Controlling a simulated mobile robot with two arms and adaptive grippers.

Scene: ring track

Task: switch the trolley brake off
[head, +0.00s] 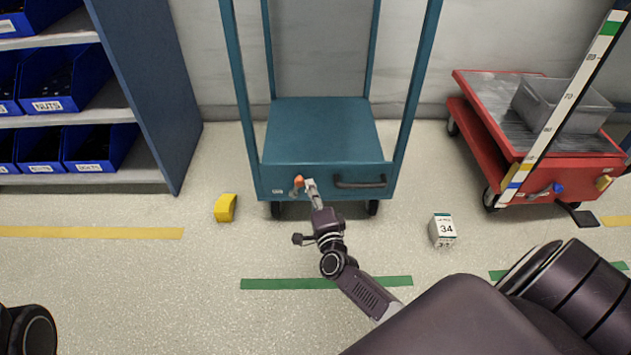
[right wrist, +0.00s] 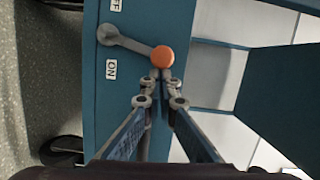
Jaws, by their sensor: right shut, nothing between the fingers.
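The teal trolley (head: 330,180) stands against the wall. On its front panel is the brake lever (right wrist: 130,42), a grey arm with an orange knob (head: 299,180); the knob also shows in the right wrist view (right wrist: 163,56). The lever leans toward the ON label (right wrist: 110,69); the other label, cut off by the picture edge, ends in F (right wrist: 116,5). My right gripper (head: 310,184) is shut and empty. Its fingertips are right beside the knob, on the ON side; I cannot tell whether they touch it. My left gripper is out of view.
A black handle (head: 360,183) is on the panel to the right. A yellow block (head: 226,207) and a white box marked 34 (head: 442,231) lie on the floor. A red cart (head: 560,168) stands right, a bin shelf (head: 160,90) left.

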